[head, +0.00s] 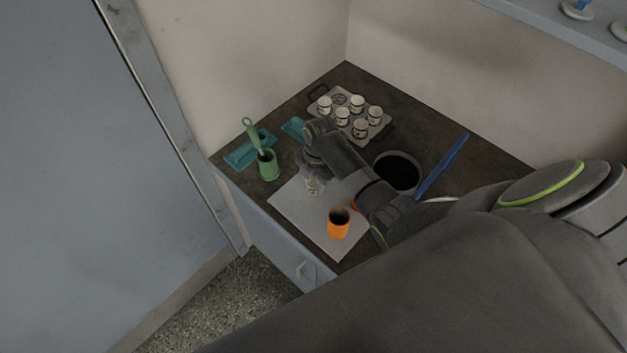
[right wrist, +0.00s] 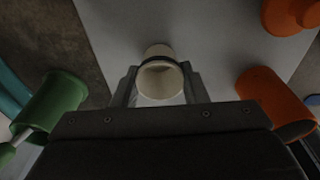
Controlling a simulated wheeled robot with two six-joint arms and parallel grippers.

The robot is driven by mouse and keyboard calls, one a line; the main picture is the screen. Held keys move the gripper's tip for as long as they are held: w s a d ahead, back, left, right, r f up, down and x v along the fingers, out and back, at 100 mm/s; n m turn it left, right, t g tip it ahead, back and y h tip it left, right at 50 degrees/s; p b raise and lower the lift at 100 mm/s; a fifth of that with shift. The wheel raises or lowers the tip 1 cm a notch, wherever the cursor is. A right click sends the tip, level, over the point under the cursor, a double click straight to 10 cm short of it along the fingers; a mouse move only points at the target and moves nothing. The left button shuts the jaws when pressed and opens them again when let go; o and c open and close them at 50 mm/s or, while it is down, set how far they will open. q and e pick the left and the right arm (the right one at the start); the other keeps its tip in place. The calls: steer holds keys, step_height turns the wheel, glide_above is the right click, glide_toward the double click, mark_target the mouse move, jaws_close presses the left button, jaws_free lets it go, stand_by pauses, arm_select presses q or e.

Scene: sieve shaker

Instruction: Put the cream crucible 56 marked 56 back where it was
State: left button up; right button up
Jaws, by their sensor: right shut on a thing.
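My right gripper (head: 313,181) is shut on a cream crucible (right wrist: 160,77) with a dark band near its rim. In the head view the crucible (head: 313,188) shows small and partly hidden below the gripper, over the pale mat (head: 287,209). I cannot read its number or tell whether it touches the mat. A tray (head: 385,122) at the back holds several similar cream crucibles with dark marks. One place on the tray, at its far left part, shows a dark round mark (head: 339,99) and no crucible. My left gripper is not in view.
An orange cup (head: 338,229) stands on the mat, and a green cup (head: 268,168) with a green-handled tool stands left. Teal pieces (head: 247,152) lie behind it. A dark round pan (head: 398,172) and a blue stick (head: 443,165) lie right of my arm. Walls close the back.

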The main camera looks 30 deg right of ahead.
steer(key=shift+f, duration=0.1)
steer(key=o, duration=1)
steer(key=shift+r, duration=0.2)
steer(key=r, duration=0.4)
steer(key=d+r, duration=0.1)
steer(key=r, duration=0.3)
steer(key=r+b, duration=0.1)
steer(key=r, duration=0.2)
steer(key=shift+w+d+r, duration=0.2)
steer(key=shift+w+r, duration=0.05)
steer(key=shift+r, duration=0.15)
